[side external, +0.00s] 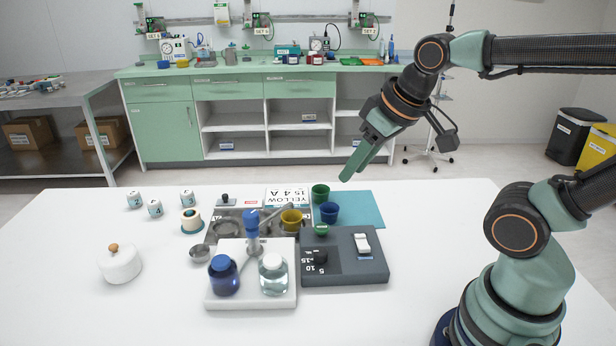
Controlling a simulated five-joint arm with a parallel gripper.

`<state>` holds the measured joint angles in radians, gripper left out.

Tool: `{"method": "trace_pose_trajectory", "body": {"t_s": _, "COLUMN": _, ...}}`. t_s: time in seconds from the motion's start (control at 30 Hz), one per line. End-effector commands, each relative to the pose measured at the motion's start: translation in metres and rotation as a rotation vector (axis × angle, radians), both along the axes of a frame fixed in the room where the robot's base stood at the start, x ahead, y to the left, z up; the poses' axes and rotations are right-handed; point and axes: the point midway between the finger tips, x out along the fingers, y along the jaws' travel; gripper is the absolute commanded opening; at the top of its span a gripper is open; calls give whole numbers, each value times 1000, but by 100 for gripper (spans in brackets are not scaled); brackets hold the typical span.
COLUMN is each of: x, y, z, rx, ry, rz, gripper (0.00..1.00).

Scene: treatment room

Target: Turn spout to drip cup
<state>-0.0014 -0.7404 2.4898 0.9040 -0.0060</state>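A round grey metal dish (225,231) sits left of the post, and a small metal cup (200,254) lies further left. I cannot tell which is the drip cup. My gripper (354,168) hangs in the air above and right of these, its green fingers pointing down-left, apart from everything. The fingers overlap in this view, so their opening is unclear.
The white block (251,301) holds a blue jar (224,276) and a clear jar (273,275). A dark control box (345,278) stands to its right. Green (320,193) and blue (329,213) cups sit on a teal mat (362,208). A white lidded pot (120,265) stands left.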

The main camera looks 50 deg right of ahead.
Motion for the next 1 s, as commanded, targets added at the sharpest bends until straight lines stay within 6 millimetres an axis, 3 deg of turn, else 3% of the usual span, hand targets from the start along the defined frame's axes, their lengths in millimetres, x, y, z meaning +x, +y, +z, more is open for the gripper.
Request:
{"method": "trace_pose_trajectory", "body": {"t_s": 0.03, "x": 3, "y": 1, "z": 2, "rx": -4, "ry": 8, "rz": 12, "gripper": 61}}
{"method": "trace_pose_trajectory", "body": {"t_s": 0.07, "x": 5, "y": 2, "z": 4, "rx": -9, "ry": 16, "rz": 23, "gripper": 73}}
{"method": "trace_pose_trajectory", "body": {"t_s": 0.27, "x": 38, "y": 13, "z": 22, "rx": -59, "ry": 102, "rz": 162, "gripper": 73}}
{"method": "trace_pose_trajectory", "body": {"t_s": 0.5, "x": 90, "y": 34, "z": 31, "rx": -123, "ry": 224, "rz": 378, "gripper": 73}}
{"method": "trace_pose_trajectory", "body": {"t_s": 0.8, "x": 153, "y": 67, "z": 11, "rx": -183, "ry": 369, "rz": 654, "gripper": 73}}
{"method": "trace_pose_trajectory", "body": {"t_s": 1.0, "x": 179, "y": 85, "z": -9, "rx": -205, "ry": 434, "rz": 793, "gripper": 73}}
